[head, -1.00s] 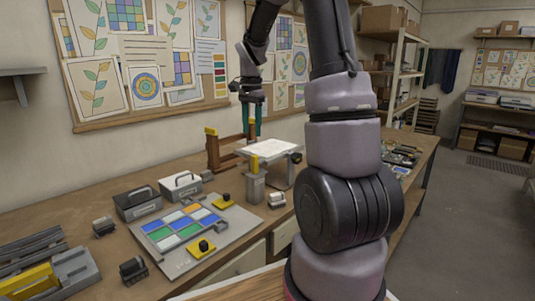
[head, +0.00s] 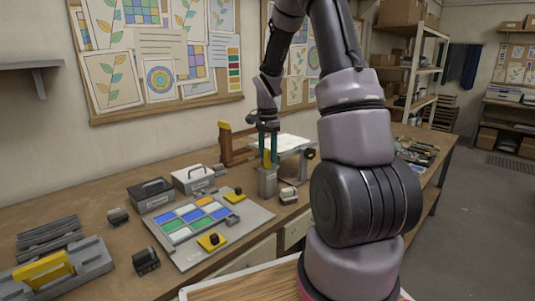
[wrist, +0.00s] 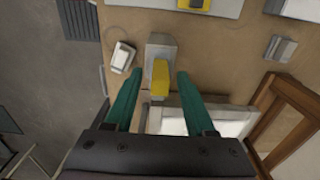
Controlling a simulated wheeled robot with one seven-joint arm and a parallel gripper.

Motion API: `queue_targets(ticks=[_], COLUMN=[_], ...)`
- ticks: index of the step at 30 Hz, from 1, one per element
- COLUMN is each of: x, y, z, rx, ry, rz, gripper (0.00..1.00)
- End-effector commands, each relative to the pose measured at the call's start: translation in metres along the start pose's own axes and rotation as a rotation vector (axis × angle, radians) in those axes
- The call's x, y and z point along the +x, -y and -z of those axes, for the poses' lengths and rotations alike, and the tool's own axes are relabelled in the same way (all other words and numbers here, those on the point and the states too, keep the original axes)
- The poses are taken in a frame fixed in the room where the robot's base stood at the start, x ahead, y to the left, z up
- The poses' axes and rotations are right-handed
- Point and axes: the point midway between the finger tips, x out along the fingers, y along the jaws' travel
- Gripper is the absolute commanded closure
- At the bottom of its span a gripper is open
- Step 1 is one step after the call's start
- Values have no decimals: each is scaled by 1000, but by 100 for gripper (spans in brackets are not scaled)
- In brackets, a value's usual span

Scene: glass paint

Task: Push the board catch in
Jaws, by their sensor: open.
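The yellow piece on a grey post looks like the board catch; in the wrist view this yellow catch (wrist: 160,76) lies between my fingers, with the grey post block (wrist: 161,48) beyond it. In the head view the grey post (head: 267,181) stands at the front corner of the white board (head: 293,143), and the yellow is partly hidden by my fingers. My gripper (head: 267,160) points down there with its teal fingers open. It also shows in the wrist view (wrist: 160,78), one finger on each side of the yellow piece. Contact cannot be told.
A brown wooden frame (head: 238,146) stands behind the board. A glass panel with coloured panes (head: 205,216), two metal boxes (head: 194,179) and small grey blocks lie to the left. A small grey-white block (head: 288,195) sits right of the post. Bare bench shows in front.

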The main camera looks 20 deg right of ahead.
Motion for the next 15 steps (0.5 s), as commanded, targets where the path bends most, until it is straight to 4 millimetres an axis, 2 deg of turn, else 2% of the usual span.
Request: queue_targets(ticks=[5, 6, 8, 9, 10, 15], x=[0, 0, 0, 0, 0, 0], y=[0, 0, 0, 0, 0, 0], z=[0, 0, 0, 0, 0, 0], rx=[0, 0, 0, 0, 0, 0], ry=[0, 0, 0, 0, 0, 0], rz=[0, 0, 0, 0, 0, 0], gripper=[45, 53, 76, 91, 100, 100])
